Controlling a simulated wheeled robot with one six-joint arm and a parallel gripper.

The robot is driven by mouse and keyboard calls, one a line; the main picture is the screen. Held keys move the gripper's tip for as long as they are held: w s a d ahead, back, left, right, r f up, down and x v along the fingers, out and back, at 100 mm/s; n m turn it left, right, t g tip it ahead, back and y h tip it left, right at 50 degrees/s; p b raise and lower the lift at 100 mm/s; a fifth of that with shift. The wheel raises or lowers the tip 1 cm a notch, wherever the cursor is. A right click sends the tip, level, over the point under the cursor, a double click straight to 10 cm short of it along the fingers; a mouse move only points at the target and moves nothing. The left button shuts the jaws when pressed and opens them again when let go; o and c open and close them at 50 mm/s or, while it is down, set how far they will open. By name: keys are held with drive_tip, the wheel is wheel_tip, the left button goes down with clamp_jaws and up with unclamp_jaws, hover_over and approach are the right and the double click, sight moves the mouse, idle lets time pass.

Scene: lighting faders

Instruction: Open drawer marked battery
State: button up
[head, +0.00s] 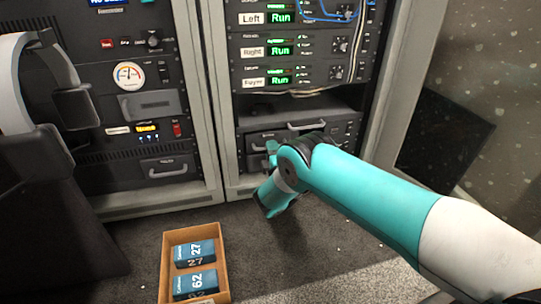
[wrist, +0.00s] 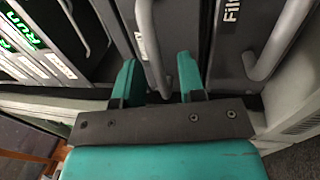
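Dark drawers sit low in the right rack; the upper one (head: 337,132) shows a pale bar handle in the head view. My arm hides much of the lower ones. In the wrist view, turned sideways, a middle drawer front (wrist: 122,25) has a grey bar handle (wrist: 152,50) with a small unreadable label beside it. My gripper (wrist: 158,78) is open, its two teal fingers either side of that handle's end. I cannot tell whether they touch it. A drawer on the right (wrist: 233,45) reads "Fil…" and has its own handle (wrist: 280,40). I cannot read "battery" anywhere.
A cardboard box (head: 224,262) with blue cases marked 27 and 62 stands on the floor. The left rack has another handled drawer (head: 165,172). A dark chair (head: 50,200) fills the left side. Carpet between box and right rack is clear.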

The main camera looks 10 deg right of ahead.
drive_tip(key=shift+w+r, duration=0.25)
drive_tip(key=shift+w, duration=0.55)
